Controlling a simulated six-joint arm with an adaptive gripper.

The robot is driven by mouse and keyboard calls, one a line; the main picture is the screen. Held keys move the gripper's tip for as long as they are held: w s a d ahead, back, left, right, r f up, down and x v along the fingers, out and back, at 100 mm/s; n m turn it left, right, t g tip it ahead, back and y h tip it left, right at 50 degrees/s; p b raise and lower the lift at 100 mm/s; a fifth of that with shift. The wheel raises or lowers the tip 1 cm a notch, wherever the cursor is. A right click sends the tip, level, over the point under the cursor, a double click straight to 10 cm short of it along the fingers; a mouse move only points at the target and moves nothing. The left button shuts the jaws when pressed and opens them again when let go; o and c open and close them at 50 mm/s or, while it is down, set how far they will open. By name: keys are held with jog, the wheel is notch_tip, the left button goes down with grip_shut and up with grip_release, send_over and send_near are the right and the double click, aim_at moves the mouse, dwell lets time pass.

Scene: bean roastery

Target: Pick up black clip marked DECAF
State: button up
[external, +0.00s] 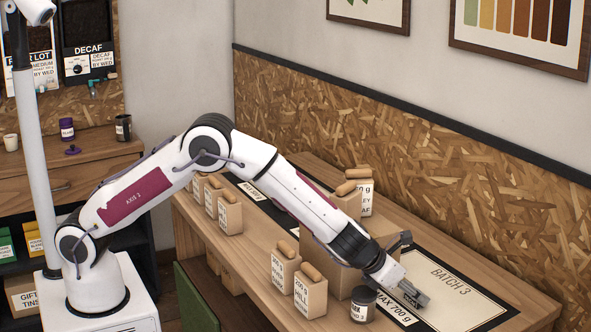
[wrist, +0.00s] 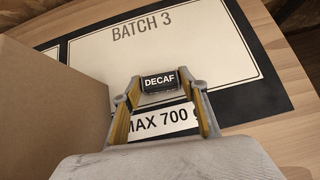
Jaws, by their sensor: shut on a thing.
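The black clip marked DECAF (wrist: 159,83) is between the fingertips of my gripper (wrist: 160,92) in the wrist view, its white lettering facing the camera. My gripper is shut on it, with a finger on each side. In the external view my gripper (external: 409,293) is low over the front left part of the BATCH 3 mat, and the clip cannot be made out clearly there. Whether the clip touches the mat cannot be told.
The BATCH 3 mat (external: 455,285) lies on the wooden table, mostly bare. A cardboard box (wrist: 50,100) stands close left of my gripper. A dark jar (external: 363,304) and bags with rolled tops (external: 310,297) stand nearby. An OSB wall panel (external: 480,170) runs behind the table.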

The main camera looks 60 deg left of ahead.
notch_tip(320, 180, up, 18)
dwell(0.9)
dwell(0.5)
